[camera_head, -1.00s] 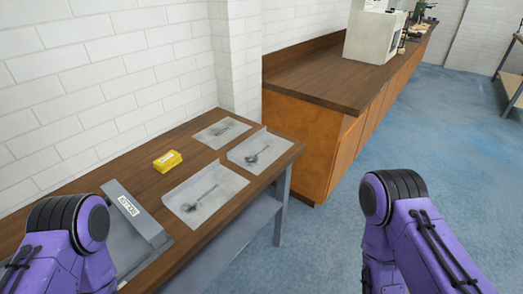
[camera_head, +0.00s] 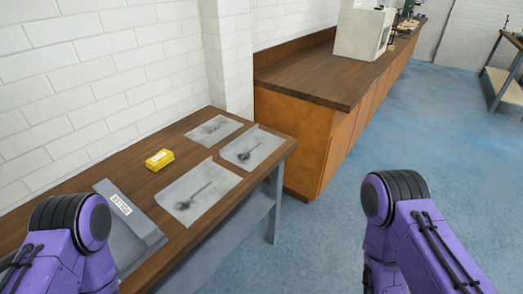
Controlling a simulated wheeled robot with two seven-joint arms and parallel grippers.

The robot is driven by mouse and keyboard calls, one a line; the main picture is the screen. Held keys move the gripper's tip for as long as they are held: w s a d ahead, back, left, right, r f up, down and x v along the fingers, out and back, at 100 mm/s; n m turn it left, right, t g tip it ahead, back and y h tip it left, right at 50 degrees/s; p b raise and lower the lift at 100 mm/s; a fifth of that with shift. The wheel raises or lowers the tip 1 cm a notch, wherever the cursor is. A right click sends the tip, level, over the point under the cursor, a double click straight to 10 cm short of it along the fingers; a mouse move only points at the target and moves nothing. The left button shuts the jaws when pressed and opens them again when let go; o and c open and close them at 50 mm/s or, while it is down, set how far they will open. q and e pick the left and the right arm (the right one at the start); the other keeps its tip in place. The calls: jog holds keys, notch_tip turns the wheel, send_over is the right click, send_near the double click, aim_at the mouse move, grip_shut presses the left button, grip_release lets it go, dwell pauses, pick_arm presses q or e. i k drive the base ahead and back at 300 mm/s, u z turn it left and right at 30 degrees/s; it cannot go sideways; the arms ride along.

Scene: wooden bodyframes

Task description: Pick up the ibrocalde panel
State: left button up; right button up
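I cannot make out which thing is the ibrocalde panel; no readable name shows. On the wooden-topped table lie three pale grey sheets, each with a dark tool-like shape: a front one (camera_head: 222,181), a right one (camera_head: 266,148) and a back one (camera_head: 226,126). A grey angled piece with a white label (camera_head: 152,236) lies at the table's left, partly hidden by my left arm. The label is too small to read. Only purple arm links of mine show at lower left and lower right; both grippers are out of view.
A small yellow box (camera_head: 160,159) sits on the table (camera_head: 168,184) near the white brick wall. A long wooden cabinet (camera_head: 300,140) stands beyond, with a white machine (camera_head: 362,32) on top. Blue floor is clear on the right. Another table (camera_head: 508,65) stands far right.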

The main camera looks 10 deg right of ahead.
aim_at(255, 145)
jog(key=z, duration=0.5)
jog(key=k, duration=1.25)
jog(key=z, duration=1.3)
jog(key=i, duration=2.45)
jog(key=u, duration=1.1)
jog(key=i, duration=0.8)
jog(key=u, duration=0.9)
